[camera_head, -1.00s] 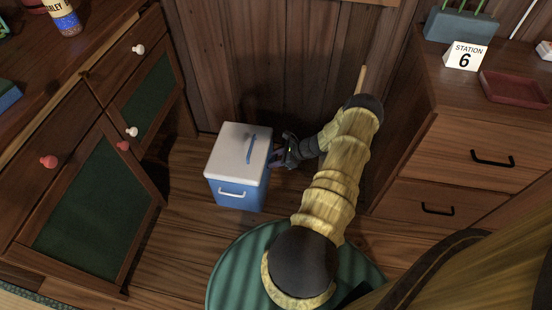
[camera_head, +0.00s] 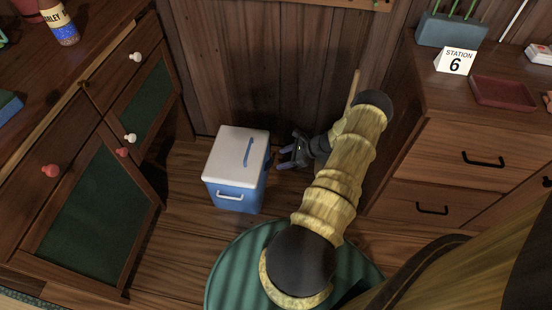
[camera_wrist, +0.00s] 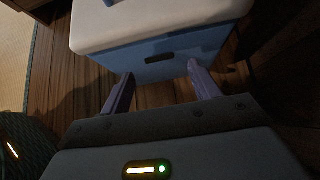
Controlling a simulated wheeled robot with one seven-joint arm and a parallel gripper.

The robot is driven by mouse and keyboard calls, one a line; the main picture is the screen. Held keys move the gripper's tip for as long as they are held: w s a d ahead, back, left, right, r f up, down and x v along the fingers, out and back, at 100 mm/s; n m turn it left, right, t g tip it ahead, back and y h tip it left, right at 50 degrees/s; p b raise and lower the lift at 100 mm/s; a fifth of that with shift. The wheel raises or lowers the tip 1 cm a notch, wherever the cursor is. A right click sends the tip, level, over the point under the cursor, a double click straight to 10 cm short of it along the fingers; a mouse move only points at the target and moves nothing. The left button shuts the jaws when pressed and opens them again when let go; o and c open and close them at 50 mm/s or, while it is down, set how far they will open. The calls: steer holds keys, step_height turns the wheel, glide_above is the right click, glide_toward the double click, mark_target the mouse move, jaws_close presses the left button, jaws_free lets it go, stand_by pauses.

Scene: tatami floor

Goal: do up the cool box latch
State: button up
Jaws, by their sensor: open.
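The cool box (camera_head: 238,198) stands on the wooden floor by the back wall, blue with a white lid (camera_head: 237,148) that looks closed. A blue handle lies on top of the lid and a white handle (camera_head: 230,196) is on the front. My gripper (camera_head: 281,157) is just right of the box, open and empty, apart from it. In the wrist view the box side (camera_wrist: 160,58) lies ahead of my open fingers (camera_wrist: 160,88), with a dark slot-like piece (camera_wrist: 160,58) below the lid edge; I cannot tell whether it is the latch.
A wooden cabinet with green panels (camera_head: 95,215) stands on the left. The wooden floor left of the box is clear.

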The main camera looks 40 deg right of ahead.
steer(key=p+v, duration=0.3)
steer(key=v, duration=0.8)
steer(key=w+a+r+n+g+h, duration=0.1)
steer(key=w+a+r+n+g, duration=0.2)
steer(key=a+r+n, duration=0.5)
steer(key=w+a+r+n+g+h, duration=0.1)
steer(key=w+a+r+n+g, duration=0.3)
steer(key=a+r, duration=0.6)
steer(key=s+a+r+n+t+h, duration=0.1)
steer(key=s+a+r+n+h, duration=0.1)
steer(key=s+a+r+n, duration=0.3)
steer(key=s+a+r+n+t+h, duration=0.1)
steer(key=s+a+r+n, duration=0.4)
steer(key=a+r+n, duration=0.5)
steer(key=a+h+p, duration=0.1)
steer(key=a, duration=0.2)
steer(key=shift+s+a+n+h, duration=0.2)
steer(key=shift+a+n+h, duration=0.1)
steer(key=shift+a+n, duration=0.1)
